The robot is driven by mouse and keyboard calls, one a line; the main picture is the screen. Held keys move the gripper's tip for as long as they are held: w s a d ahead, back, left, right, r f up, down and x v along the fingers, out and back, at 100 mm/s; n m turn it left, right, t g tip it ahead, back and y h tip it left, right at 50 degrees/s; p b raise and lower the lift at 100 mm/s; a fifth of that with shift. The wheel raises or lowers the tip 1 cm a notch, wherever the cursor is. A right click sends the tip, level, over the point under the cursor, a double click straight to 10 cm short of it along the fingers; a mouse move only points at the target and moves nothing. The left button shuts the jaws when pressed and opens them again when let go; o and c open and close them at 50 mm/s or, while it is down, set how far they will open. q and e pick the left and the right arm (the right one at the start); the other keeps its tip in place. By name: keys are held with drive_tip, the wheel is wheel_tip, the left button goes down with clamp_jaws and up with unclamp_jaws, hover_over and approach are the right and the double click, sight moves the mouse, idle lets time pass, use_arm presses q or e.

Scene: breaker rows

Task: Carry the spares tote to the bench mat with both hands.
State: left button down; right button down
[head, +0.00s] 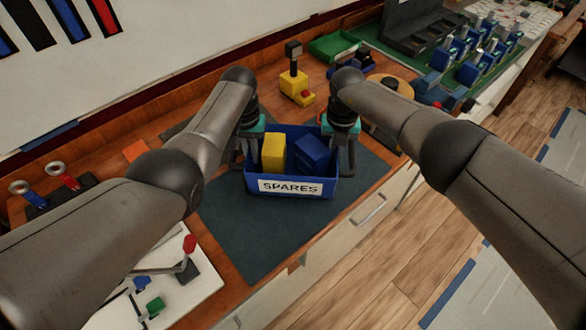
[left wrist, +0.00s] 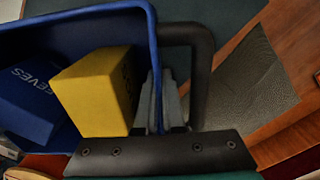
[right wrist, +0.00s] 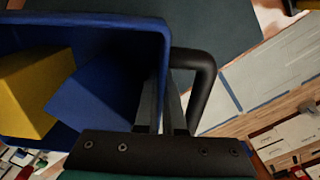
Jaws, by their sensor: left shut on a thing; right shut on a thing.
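The spares tote (head: 331,186) is a blue open bin with a white "SPARES" label and dark side handles. It is over the dark bench mat (head: 256,238); I cannot tell whether it rests on it or hangs just above. It holds a yellow box (head: 273,152) and a blue box (head: 311,153). My left gripper (head: 250,150) is shut on the tote's left side and my right gripper (head: 343,145) on its right side. The tote looks about level.
A yellow device with a black lever (head: 294,85) stands behind the tote. Blue and red parts (head: 62,178) stand at the left. A white board with a red-knobbed lever (head: 188,250) lies front left. The bench edge is close on the right.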

sight(253, 167)
use_arm(q)
drive_tip(key=shift+s+a+r, duration=0.15)
drive_tip(key=shift+s, duration=0.1)
use_arm(e)
drive_tip(key=shift+s+d+r, duration=0.1)
drive_tip(key=shift+s+r, duration=0.1)
drive_tip(key=shift+s, duration=0.05)
use_arm(q)
drive_tip(key=shift+f+b, duration=0.3)
use_arm(e)
drive_tip(key=shift+f, duration=0.3)
